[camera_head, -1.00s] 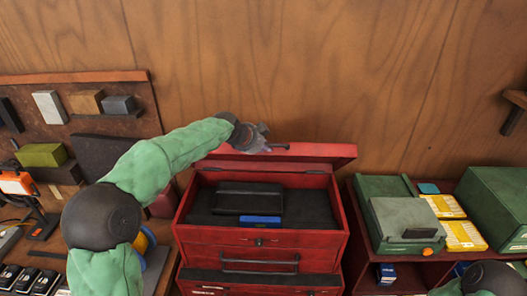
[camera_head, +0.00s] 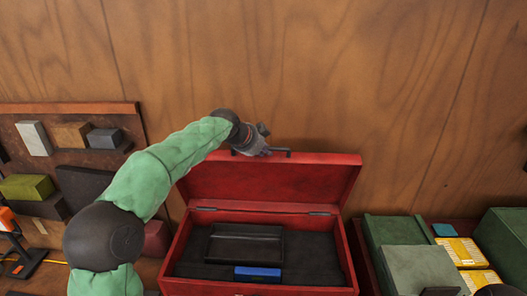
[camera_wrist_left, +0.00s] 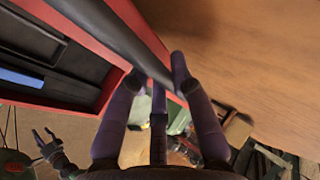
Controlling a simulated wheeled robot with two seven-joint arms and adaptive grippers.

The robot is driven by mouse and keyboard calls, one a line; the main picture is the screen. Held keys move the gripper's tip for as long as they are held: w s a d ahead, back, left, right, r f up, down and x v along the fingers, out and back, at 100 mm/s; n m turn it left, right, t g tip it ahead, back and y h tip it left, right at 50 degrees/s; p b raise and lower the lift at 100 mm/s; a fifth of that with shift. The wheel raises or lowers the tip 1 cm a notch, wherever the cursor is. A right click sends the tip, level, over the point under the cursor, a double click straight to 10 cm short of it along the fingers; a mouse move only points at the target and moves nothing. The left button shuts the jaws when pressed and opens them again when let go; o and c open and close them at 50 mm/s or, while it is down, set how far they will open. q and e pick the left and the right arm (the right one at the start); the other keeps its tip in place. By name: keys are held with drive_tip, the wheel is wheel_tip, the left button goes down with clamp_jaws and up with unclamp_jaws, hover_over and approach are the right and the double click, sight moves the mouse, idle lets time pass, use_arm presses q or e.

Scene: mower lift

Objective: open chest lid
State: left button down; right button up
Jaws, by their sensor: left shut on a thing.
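The red chest (camera_head: 171,276) stands open in the middle of the head view, its lid (camera_head: 270,182) raised at the back with its inner face showing. A dark handle bar (camera_head: 278,151) is on the lid's upper edge. My left gripper (camera_head: 262,147) is shut on this handle; in the wrist view its fingers (camera_wrist_left: 155,78) are on either side of the dark bar (camera_wrist_left: 128,42). My right gripper (camera_wrist_left: 42,138) shows small at the lower left of the wrist view, its fingers apart and empty. It is outside the head view.
Inside the chest are a black tray (camera_head: 245,244) and a blue box (camera_head: 258,273). Green cases (camera_head: 398,232) and yellow boxes (camera_head: 462,252) stand to the right. A tool board (camera_head: 75,109) is at the left, and a wooden wall (camera_head: 320,75) rises behind.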

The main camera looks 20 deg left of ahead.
use_arm(q)
drive_tip(key=c, duration=1.3)
unclamp_jaws()
drive_tip(key=shift+c, duration=0.2)
drive_tip(key=shift+s, duration=0.1)
drive_tip(key=v, duration=1.2)
